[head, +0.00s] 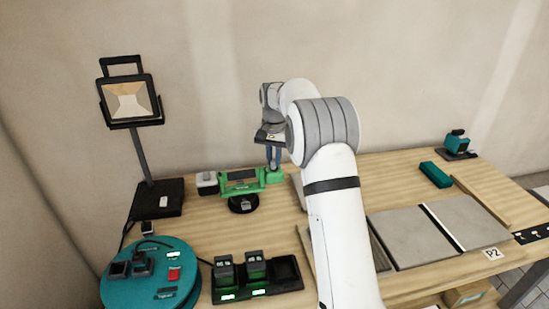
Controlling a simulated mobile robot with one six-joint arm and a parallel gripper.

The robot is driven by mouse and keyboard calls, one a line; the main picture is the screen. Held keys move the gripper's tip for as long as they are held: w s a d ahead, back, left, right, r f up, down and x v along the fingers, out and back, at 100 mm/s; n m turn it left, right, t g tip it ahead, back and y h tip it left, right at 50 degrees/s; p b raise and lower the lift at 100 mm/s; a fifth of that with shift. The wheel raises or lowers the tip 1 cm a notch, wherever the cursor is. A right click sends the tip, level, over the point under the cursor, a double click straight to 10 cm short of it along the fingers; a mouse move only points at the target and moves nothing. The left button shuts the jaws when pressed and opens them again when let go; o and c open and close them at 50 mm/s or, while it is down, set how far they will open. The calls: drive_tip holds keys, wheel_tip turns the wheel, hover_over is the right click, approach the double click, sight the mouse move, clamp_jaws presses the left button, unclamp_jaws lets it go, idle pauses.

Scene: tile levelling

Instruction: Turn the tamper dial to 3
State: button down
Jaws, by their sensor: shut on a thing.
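The green tool (240,182), which looks like the tamper, lies near the back of the wooden bench, with a round black pad (243,204) below its front side. My gripper (273,165) points down at the tool's right end. Its blue-grey fingers are close together and shut on a part there. That part is small and mostly hidden by the fingers, so I cannot tell the dial's number or pointer from this view.
A work lamp (131,102) stands at the back left. A teal round unit (150,285) and a black charger (278,283) with batteries sit in front. Grey tiles (412,236) lie to the right, with a teal block (435,174) behind them. A grey-white box (207,182) is left of the tool.

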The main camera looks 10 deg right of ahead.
drive_tip(key=shift+r, duration=0.1)
drive_tip(key=m+p, duration=0.3)
drive_tip(key=m, duration=0.2)
drive_tip(key=shift+m, duration=0.3)
drive_tip(key=m+p, duration=0.2)
drive_tip(key=m, duration=0.4)
drive_tip(key=shift+m, duration=0.3)
drive_tip(key=m+p, duration=0.1)
drive_tip(key=m, duration=0.5)
drive_tip(key=shift+s, duration=0.1)
drive_tip(key=m, duration=0.5)
drive_tip(key=shift+p, duration=0.3)
drive_tip(key=shift+m, duration=0.3)
drive_tip(key=c, duration=1.4)
unclamp_jaws()
